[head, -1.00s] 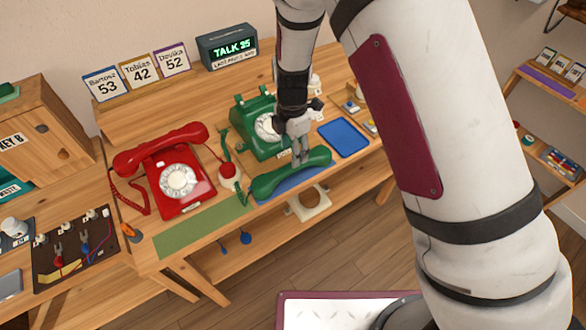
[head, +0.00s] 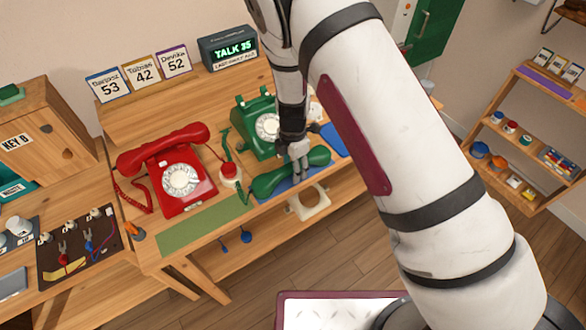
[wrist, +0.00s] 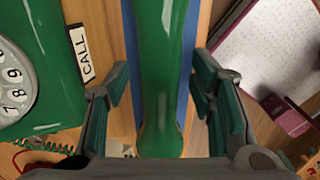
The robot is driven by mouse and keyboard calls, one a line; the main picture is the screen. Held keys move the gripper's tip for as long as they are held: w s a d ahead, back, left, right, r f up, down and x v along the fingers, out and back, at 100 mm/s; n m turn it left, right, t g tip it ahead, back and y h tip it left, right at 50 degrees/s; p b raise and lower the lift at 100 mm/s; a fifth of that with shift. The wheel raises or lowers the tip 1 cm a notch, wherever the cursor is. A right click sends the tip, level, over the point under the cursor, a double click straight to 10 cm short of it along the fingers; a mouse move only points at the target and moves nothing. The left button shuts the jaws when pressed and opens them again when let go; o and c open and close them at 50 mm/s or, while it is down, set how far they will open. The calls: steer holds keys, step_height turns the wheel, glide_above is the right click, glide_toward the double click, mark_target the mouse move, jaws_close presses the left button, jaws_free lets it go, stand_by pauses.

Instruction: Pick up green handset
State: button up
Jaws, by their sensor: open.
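The green handset (head: 268,183) lies on a blue mat (head: 297,190) at the table's front, in front of the green phone (head: 247,135). My gripper (head: 300,162) is over the handset's right half in the head view. In the wrist view, the handset (wrist: 161,70) runs up the middle between my two open fingers (wrist: 157,105), with a finger on each side and visible gaps. The green phone's dial (wrist: 15,82) and a CALL label (wrist: 82,52) show to the left.
A red phone (head: 168,175) with its handset on it stands to the left. A small red-topped white object (head: 230,173) sits between the phones. A green mat (head: 205,222) lies along the front edge. A white bracket (head: 307,203) hangs below the edge.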

jaws_close()
steer(key=shift+r, duration=0.2)
